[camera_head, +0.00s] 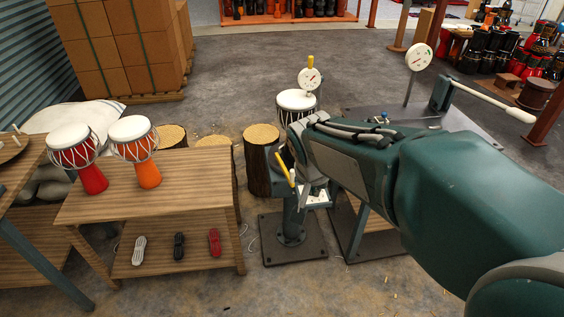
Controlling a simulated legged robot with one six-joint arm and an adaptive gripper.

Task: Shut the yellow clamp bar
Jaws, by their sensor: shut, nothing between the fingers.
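The yellow clamp bar (283,167) shows as a short slanted bar at the left of my arm's end. It sits at the head of a dark green pedestal stand (291,215) bolted to a floor plate. A white-topped drum (296,101) stands behind the clamp. My arm reaches in from the right, and my gripper (297,172) is shut and empty, close to the bar's right side. My arm's links largely cover the gripper and part of the clamp. I cannot tell whether gripper and bar touch.
A dial gauge (309,79) with a yellow tip rises behind the clamp. Log stumps (262,160) stand close behind. A lever with a pale handle (505,107) is at the right. Floor in front is clear.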

